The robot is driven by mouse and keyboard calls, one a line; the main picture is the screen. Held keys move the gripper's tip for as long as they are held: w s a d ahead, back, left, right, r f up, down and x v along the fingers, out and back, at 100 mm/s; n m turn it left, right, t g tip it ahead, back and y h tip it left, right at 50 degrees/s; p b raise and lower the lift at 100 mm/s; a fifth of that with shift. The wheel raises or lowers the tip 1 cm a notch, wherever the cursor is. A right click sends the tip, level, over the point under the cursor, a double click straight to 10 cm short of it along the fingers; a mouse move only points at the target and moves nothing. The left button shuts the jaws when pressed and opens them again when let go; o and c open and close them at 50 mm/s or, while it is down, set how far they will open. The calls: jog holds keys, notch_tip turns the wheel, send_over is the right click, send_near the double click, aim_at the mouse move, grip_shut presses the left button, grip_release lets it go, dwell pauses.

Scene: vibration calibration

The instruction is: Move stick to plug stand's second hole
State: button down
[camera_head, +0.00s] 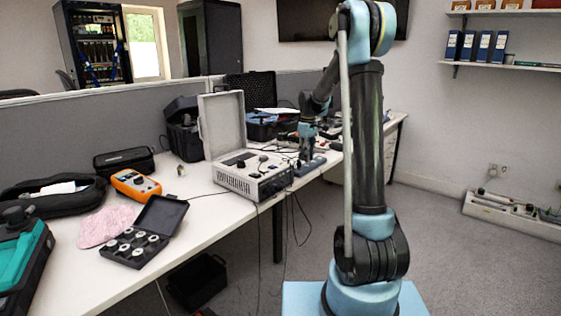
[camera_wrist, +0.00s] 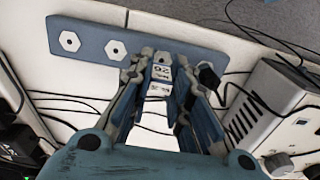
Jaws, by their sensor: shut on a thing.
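The plug stand is a flat blue-grey plate with white hexagonal holes; it lies at the top of the wrist view (camera_wrist: 92,46). Two of its holes show uncovered at its left part. In the head view the plug stand (camera_head: 316,162) lies on the table right of the grey case. My gripper (camera_wrist: 162,75) is shut on the stick (camera_wrist: 161,72), whose pale labelled top shows between the fingertips. The stick's lower end is hidden, so I cannot tell whether it touches a hole. In the head view my gripper (camera_head: 307,144) is small and close above the stand.
An open grey instrument case (camera_head: 252,174) stands just left of the stand, its edge close to my gripper in the wrist view (camera_wrist: 275,110). Black cables run over the table. An orange meter (camera_head: 136,184) and a black box of round parts (camera_head: 143,235) lie farther left.

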jog(key=shift+s+f, duration=0.1)
jog(key=shift+f, duration=0.9)
dwell(3.6)
jog(key=c, duration=1.4)
grip_release()
jog(key=shift+r, duration=0.2)
jog(key=shift+r, duration=2.3)
jog(key=shift+r, duration=0.1)
